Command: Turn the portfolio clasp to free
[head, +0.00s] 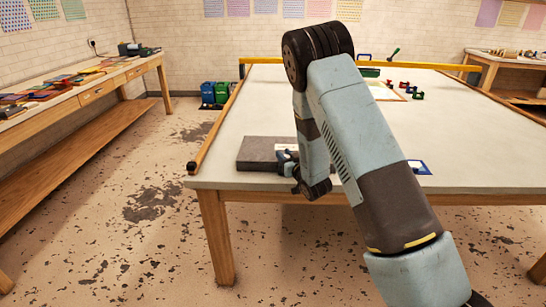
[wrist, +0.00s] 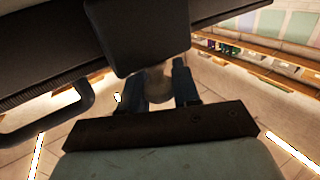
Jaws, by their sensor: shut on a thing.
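The portfolio (head: 262,153) is a dark grey flat case lying on the table near its front left edge. In the wrist view the portfolio (wrist: 225,15) fills the top, with a dark handle (wrist: 75,108) at the left and a dark block at its middle. My gripper (head: 288,160) is at the right end of the case. In the wrist view my gripper (wrist: 160,75) has its two blue fingers on either side of a greyish rounded piece, which looks like the clasp (wrist: 159,88). The fingers are shut on it. The dark block partly hides the contact, and the clasp's turn cannot be read.
The table (head: 230,115) has yellow rails along its left and back edges. Small red and green items (head: 412,91) stand at the back right. A blue-edged item (head: 420,167) lies right of my arm. The left middle of the table is clear.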

